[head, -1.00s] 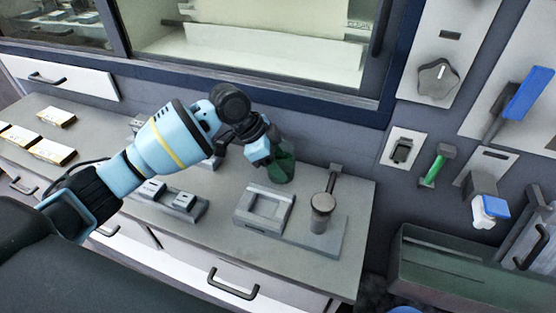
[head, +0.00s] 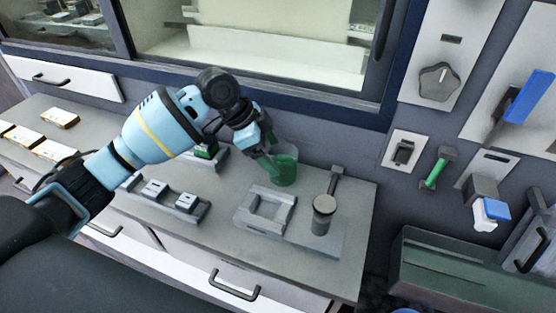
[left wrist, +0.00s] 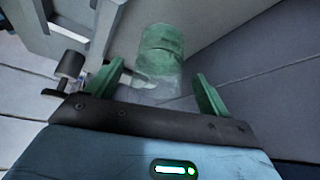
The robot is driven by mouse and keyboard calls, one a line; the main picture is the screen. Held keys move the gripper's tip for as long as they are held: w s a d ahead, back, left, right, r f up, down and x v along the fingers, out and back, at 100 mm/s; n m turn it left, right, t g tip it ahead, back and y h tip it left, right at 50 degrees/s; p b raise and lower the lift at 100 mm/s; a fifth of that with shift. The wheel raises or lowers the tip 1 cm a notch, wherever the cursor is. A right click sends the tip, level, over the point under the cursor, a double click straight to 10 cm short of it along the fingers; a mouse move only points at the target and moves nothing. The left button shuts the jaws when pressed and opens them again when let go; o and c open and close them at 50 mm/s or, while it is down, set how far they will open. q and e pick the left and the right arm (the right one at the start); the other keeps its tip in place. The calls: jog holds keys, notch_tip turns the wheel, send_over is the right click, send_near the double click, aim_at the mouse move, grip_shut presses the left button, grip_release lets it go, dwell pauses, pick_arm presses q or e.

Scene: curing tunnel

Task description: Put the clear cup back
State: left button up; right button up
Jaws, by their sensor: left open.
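The clear cup (head: 285,168) stands upright at the back of the grey counter and has green contents or a green inner part. In the left wrist view the cup (left wrist: 162,55) shows ahead, between and beyond the two green fingers. My left gripper (head: 271,166) is beside the cup, on its left in the head view. In the left wrist view my left gripper (left wrist: 160,82) has its fingers spread wide with nothing held between them. My right gripper is not in view.
A grey fixture with a square recess (head: 240,220) and a round-topped post (head: 324,205) stand in front of the cup. Small blocks in a grey holder (head: 187,203) lie to the left. A green bin (head: 470,275) is at the right.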

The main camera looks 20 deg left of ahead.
pick_arm(q)
jog(key=v, duration=0.7)
jog(key=shift+r, duration=0.2)
